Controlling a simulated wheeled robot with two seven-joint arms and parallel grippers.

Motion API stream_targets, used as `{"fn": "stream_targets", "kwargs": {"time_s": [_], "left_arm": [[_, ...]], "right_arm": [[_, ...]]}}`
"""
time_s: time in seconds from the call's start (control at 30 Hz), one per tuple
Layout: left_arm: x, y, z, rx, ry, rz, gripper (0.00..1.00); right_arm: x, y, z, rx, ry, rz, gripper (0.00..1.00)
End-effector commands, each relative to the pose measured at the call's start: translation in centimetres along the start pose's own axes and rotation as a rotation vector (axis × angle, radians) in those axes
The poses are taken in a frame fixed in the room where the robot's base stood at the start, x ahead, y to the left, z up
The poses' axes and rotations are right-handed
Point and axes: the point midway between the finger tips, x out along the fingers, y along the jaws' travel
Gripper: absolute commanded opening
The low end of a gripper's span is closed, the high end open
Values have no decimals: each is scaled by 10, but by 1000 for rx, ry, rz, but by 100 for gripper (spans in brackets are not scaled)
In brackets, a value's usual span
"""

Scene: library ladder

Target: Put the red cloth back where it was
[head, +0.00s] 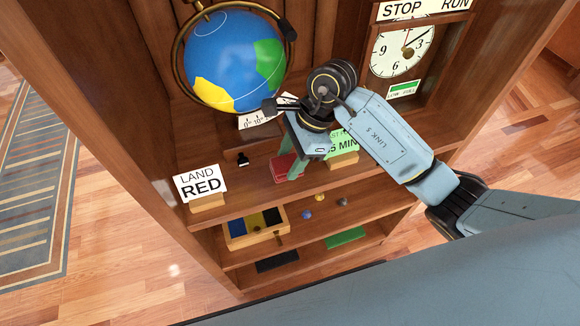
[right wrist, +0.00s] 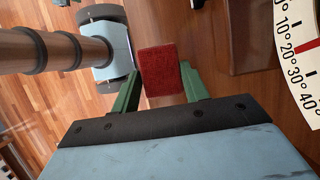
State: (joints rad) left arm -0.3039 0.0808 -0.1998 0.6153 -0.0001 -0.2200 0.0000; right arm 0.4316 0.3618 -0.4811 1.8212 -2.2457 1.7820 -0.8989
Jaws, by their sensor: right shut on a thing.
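The red cloth (head: 282,168) is a small, thick red block-like piece at the shelf with the signs, below the globe. My right gripper (head: 293,171) reaches in from the right and points down, with its green fingers at the cloth. In the right wrist view the cloth (right wrist: 160,72) sits between the two green fingers of my right gripper (right wrist: 160,88), which is shut on it. In the head view the fingers partly hide the cloth, and I cannot tell whether it touches the shelf. My left gripper is not in view.
A globe (head: 232,60) stands above. A "LAND RED" sign (head: 200,184) stands at the shelf's left, a green-topped "5 MIN" card (head: 343,146) at its right. Below are a tray (head: 229,243) with coloured compartments, small balls (head: 306,213), and black (head: 277,261) and green (head: 345,236) flat pieces. A clock (head: 402,50) is upper right.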

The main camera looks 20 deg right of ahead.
Motion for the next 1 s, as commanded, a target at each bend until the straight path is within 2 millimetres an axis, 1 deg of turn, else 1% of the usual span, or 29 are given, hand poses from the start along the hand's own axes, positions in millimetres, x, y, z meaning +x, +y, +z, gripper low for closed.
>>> {"fn": "stream_targets", "kwargs": {"time_s": [0.13, 0.3, 0.5, 0.53, 0.7, 1.0], "left_arm": [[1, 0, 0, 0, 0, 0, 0], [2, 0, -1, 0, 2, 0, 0], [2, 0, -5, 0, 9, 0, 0], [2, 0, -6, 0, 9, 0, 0], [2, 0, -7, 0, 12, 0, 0], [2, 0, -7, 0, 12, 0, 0]], "right_arm": [[12, 1, -5, 1, 0, 1, 26], [34, 1, -14, 1, -1, 2, 26], [36, 0, -15, -1, 1, -2, 26], [36, 0, -15, -1, 1, -2, 46], [36, 0, -15, -1, 1, -2, 66], [34, 0, -15, -2, 1, -3, 66]]}}
